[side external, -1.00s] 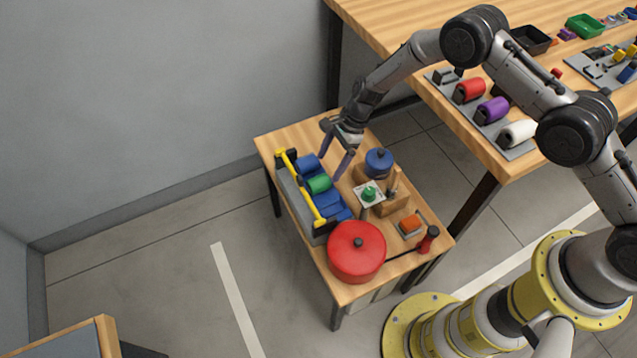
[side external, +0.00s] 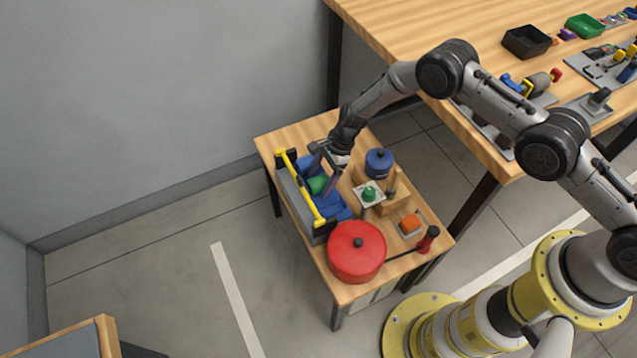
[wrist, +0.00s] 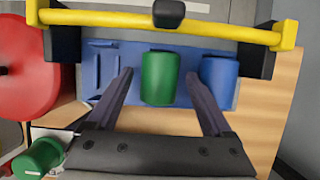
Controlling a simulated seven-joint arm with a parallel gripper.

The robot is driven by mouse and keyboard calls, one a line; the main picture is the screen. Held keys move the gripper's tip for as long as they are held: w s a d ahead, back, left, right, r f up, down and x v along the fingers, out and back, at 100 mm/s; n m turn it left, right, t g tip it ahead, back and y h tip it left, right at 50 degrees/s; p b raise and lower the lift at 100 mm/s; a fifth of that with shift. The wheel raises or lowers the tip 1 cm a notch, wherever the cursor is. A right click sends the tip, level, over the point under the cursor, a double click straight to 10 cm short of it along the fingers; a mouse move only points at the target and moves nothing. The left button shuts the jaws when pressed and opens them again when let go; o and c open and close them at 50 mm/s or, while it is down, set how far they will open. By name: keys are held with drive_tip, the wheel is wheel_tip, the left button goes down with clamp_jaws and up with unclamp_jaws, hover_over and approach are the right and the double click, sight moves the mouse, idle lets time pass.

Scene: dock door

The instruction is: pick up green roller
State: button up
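The green roller (side external: 318,185) lies on a blue rack (side external: 331,210) on the small wooden table. In the wrist view the green roller (wrist: 160,80) is between my fingers, with a gap on each side. My gripper (wrist: 159,74) is open and empty. In the side view my gripper (side external: 323,156) is low over the rack, and its fingers partly cover the rollers. A blue roller (wrist: 220,82) sits beside the green one, just right of my right finger in the wrist view.
A yellow bar (wrist: 105,18) on dark brackets runs along the rack. A red pot (side external: 357,254), a blue lidded pot (side external: 379,161), a green knob (side external: 369,194) and an orange button (side external: 410,224) stand nearby. A larger wooden table (side external: 400,25) is behind.

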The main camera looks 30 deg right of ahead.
clamp_jaws()
drive_tip(key=shift+r, duration=0.15)
